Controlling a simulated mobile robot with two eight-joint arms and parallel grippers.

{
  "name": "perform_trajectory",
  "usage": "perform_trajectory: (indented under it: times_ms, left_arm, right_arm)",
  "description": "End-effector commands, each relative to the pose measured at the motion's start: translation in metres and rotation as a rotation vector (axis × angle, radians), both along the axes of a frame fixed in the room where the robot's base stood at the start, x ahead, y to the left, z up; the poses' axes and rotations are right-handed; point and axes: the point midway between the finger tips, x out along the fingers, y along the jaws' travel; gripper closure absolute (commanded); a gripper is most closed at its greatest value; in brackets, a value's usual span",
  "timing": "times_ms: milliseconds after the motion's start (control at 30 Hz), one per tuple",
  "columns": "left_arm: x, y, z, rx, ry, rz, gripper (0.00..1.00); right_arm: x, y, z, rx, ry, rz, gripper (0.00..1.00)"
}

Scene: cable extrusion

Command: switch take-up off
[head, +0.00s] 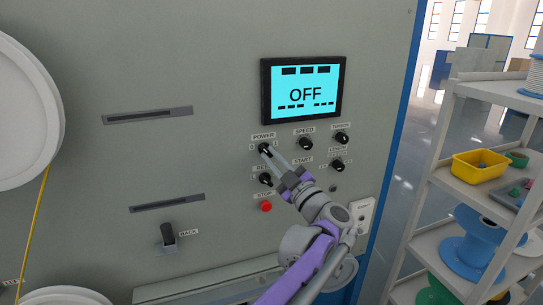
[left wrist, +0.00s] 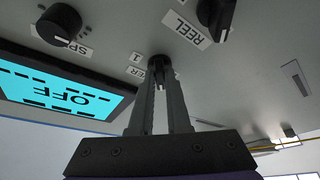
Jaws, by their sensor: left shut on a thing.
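The black POWER knob (head: 264,147) sits on the grey machine panel, below the display, between the marks 0 and 1. My left gripper (head: 268,152) reaches it from the lower right and is shut on it. In the left wrist view the fingertips (left wrist: 161,80) close around the knob (left wrist: 159,62), which they partly hide along with its label. Which way the knob's pointer faces is hard to tell. The display (head: 303,90) is lit cyan and reads OFF; it also shows upside down in the left wrist view (left wrist: 60,88). My right gripper is not in view.
Close by are the SPEED knob (head: 305,143), the TENSION knob (head: 342,137), the LENGTH knob (head: 338,166), the REEL knob (head: 265,179) and the red STOP button (head: 266,206). A shelf (head: 446,181) with a yellow bin (head: 480,167) and spools stands at the right.

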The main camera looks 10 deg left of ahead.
Motion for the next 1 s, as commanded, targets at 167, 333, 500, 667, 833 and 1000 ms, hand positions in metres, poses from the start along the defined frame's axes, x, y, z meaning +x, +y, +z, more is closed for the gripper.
perform_trajectory:
  times_ms: [167,333,500,667,833,1000]
  left_arm:
    - [0.0007,-0.0008,0.0015,-0.052,-0.035,-0.001,1.00]
    - [0.0005,-0.0006,0.0012,-0.075,-0.052,-0.001,1.00]
    - [0.0004,-0.0005,0.0010,-0.082,-0.056,-0.001,1.00]
    - [0.0005,-0.0005,0.0009,-0.082,-0.056,-0.001,1.00]
    - [0.0004,-0.0005,0.0010,-0.081,-0.055,0.000,0.74]
    - [0.0005,-0.0005,0.0009,-0.081,-0.055,0.000,0.55]
  right_arm:
    - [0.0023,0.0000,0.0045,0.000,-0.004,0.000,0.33]
    - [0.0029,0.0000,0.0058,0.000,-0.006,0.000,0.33]
    - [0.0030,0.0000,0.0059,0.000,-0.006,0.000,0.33]
    - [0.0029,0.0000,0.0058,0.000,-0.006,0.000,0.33]
    - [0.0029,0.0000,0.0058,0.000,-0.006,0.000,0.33]
    - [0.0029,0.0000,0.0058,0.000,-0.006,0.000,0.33]
